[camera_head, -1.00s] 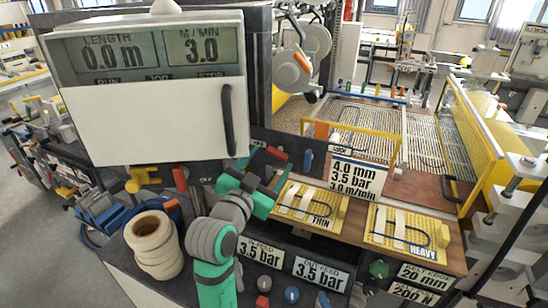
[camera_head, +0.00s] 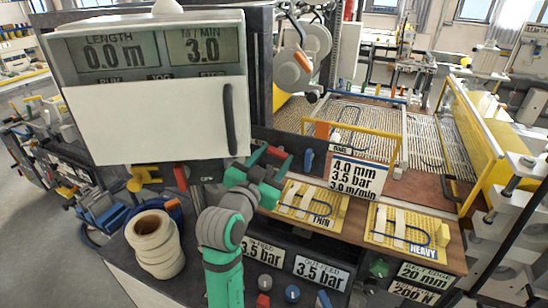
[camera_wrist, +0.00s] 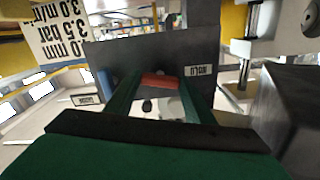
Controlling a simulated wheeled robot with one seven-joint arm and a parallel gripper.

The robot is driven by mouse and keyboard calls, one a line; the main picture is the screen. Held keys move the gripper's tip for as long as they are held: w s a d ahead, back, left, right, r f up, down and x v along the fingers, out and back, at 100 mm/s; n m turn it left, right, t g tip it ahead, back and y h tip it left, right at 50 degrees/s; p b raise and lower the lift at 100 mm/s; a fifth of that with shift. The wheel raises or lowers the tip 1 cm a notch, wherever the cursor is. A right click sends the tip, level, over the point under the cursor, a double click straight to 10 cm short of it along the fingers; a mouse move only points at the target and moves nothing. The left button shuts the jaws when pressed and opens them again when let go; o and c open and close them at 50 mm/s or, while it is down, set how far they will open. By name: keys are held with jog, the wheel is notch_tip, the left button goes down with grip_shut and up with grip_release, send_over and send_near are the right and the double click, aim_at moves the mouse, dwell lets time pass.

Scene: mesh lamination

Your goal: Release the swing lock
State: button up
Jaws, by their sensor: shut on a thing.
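My gripper (camera_head: 268,168), teal with dark parts, is at the dark panel in the middle of the head view. In the wrist view my gripper (camera_wrist: 158,88) has its two green fingers on either side of a red handle (camera_wrist: 158,80), and is shut on it. The red handle (camera_head: 277,151) also shows just beyond the fingertips in the head view. A small white label beside it in the wrist view appears upside down. No readable label names the swing lock, and the fingers hide the handle's sides.
A large white display box (camera_head: 150,120) stands left of my gripper. A blue handle (camera_head: 308,160) is close on the right. Yellow sample boards (camera_head: 312,205) lie to the right, and white rolls (camera_head: 155,243) stand lower left. Another red lever (camera_head: 181,177) is left of my arm.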

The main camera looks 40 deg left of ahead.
jog(key=n, duration=0.2)
jog(key=shift+w+n, duration=0.1)
jog(key=shift+n, duration=0.2)
jog(key=shift+a+n, duration=0.1)
jog(key=shift+n, duration=0.3)
jog(key=o, duration=1.1)
jog(key=shift+c, duration=0.2)
jog(key=v, duration=1.1)
jog(key=shift+w+f, duration=0.1)
jog(key=shift+w, duration=0.05)
